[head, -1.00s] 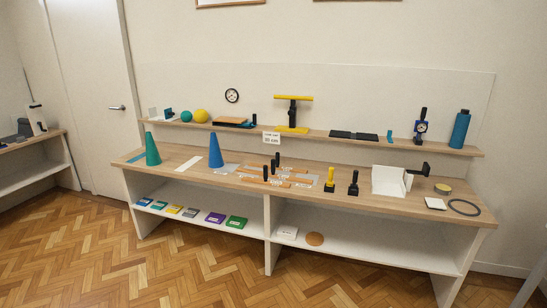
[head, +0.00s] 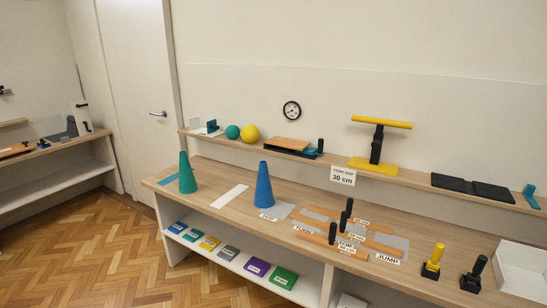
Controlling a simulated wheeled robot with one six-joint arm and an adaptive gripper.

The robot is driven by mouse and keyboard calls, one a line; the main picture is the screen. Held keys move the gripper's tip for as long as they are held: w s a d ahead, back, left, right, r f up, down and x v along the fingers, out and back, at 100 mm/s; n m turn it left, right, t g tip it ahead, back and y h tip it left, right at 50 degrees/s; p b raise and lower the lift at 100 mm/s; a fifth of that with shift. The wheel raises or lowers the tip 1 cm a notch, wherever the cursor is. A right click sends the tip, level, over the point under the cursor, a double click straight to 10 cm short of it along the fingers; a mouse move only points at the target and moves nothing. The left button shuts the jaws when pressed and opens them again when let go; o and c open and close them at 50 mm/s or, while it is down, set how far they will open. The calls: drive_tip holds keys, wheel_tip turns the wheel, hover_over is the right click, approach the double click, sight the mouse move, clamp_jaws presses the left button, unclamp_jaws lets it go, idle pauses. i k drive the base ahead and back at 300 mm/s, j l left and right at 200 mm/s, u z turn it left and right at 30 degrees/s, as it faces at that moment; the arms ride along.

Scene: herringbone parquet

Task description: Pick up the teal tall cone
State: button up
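The teal tall cone (head: 187,173) stands upright near the left end of the wooden bench top (head: 222,174), beside a flat blue strip (head: 167,179). A blue cone (head: 264,186) of similar shape stands to its right, with a white strip (head: 230,196) lying between them. My gripper is not in view.
A raised shelf behind the cones holds a teal ball (head: 232,132), a yellow ball (head: 250,134) and a yellow T-shaped stand (head: 378,145). Orange bars and black-handled items lie right of the blue cone. Parquet floor (head: 110,250) is clear in front at left.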

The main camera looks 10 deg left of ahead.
sight(187, 183)
drive_tip(key=i+j+u, duration=0.1)
drive_tip(key=i+u, duration=0.85)
drive_tip(key=i+l+u, duration=0.25)
drive_tip(key=i+u, duration=0.2)
drive_tip(key=i+j+u, duration=0.15)
drive_tip(key=u, duration=0.35)
drive_tip(key=i+u, duration=0.3)
drive_tip(key=u, duration=0.2)
drive_tip(key=i+l+u, duration=0.1)
drive_tip(key=i+u, duration=0.15)
drive_tip(key=u, duration=0.2)
drive_tip(key=i+l+u, duration=0.15)
drive_tip(key=u, duration=0.35)
drive_tip(key=i+j+u, duration=0.15)
drive_tip(key=i, duration=0.2)
drive_tip(key=i+j+u, duration=0.2)
drive_tip(key=i, duration=0.15)
drive_tip(key=l+z, duration=0.1)
drive_tip(key=z, duration=1.85)
